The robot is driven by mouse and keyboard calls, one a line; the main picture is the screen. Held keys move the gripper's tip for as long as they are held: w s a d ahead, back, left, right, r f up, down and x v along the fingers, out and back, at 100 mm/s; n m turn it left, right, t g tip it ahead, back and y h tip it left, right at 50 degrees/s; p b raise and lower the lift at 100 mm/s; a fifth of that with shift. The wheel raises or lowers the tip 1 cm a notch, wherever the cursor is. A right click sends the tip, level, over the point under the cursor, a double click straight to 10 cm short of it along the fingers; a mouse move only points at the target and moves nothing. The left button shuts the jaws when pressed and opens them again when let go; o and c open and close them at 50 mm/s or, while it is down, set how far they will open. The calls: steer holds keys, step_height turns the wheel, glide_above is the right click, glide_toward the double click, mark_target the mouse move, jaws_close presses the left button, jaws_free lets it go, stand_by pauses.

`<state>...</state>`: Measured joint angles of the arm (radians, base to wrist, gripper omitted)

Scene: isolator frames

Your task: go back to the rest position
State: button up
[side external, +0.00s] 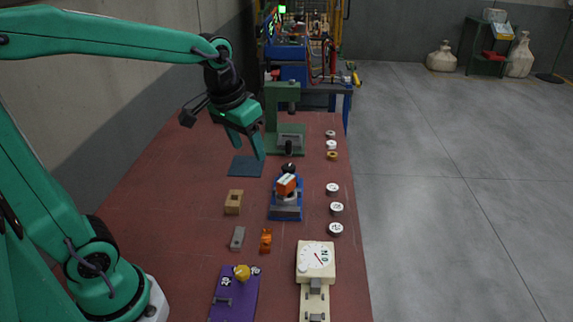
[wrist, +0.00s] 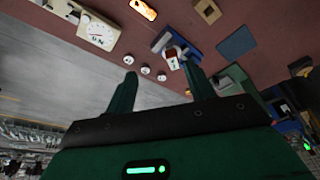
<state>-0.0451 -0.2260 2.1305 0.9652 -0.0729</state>
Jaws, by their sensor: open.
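My gripper (side external: 254,148) hangs from the green arm above the far part of the red-brown bench, near a dark blue-grey square mat (side external: 246,167). Its fingers point down. In the wrist view the two green fingers (wrist: 162,82) stand wide apart with nothing between them. The gripper is open and empty. The mat also shows in the wrist view (wrist: 237,43), apart from the fingers. I cannot tell the exact height of the fingertips over the bench.
A green press (side external: 284,140) stands just right of my gripper. Nearer are a blue fixture (side external: 287,211) with an orange-and-white block, a wooden block (side external: 234,203), a purple board (side external: 246,296) and a cream dial gauge (side external: 316,261). Several round pieces line the right edge. The left bench is clear.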

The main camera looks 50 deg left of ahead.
steer(key=s+d+m+t, duration=0.1)
steer(key=s+t, duration=0.1)
steer(key=s, duration=0.9)
steer(key=shift+s+d, duration=0.15)
steer(key=shift+d, duration=0.1)
